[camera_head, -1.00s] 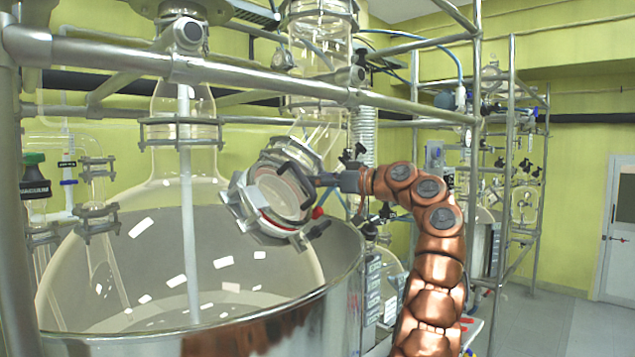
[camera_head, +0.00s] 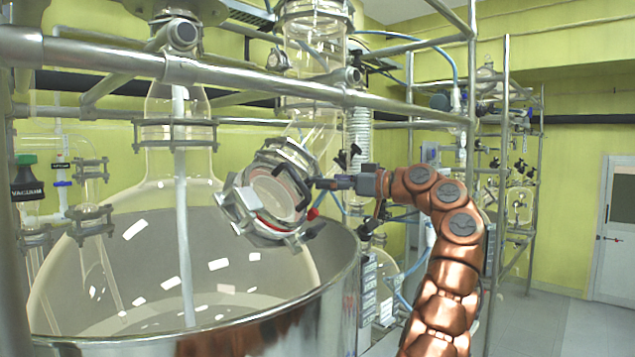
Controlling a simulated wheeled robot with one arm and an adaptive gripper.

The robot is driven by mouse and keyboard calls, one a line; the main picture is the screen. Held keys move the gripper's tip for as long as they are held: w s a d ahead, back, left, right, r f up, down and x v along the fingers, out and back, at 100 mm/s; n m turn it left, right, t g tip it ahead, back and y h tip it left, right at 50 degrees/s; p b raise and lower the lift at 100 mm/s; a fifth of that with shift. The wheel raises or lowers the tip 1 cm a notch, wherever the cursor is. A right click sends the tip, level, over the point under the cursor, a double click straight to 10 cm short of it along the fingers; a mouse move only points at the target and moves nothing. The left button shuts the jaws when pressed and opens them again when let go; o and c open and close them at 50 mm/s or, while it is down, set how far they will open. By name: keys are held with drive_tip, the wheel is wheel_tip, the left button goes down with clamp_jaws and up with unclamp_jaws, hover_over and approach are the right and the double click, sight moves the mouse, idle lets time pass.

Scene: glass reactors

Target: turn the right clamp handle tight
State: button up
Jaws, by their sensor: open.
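A round glass port cover (camera_head: 272,203) in a metal ring faces me at the picture's middle, tilted, on the angled glass neck above the large vessel. Metal clamps sit around its rim. The right clamp (camera_head: 312,232) is at the lower right of the ring, and a small red part (camera_head: 313,213) shows just above it. The tips are beside the ring's upper right edge; contact cannot be told. Nothing shows between them.
The big glass reactor (camera_head: 150,235) stands in a shiny metal bath (camera_head: 250,330) at left. A horizontal metal bar (camera_head: 250,80) runs above the port. A ribbed white hose (camera_head: 360,135) and tubing stand behind my gripper. The floor at right (camera_head: 540,325) is clear.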

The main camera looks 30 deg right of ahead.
drive_tip(key=v, duration=0.7)
drive_tip(key=shift+s+d, duration=0.1)
drive_tip(key=shift+s, duration=0.05)
idle(0.3)
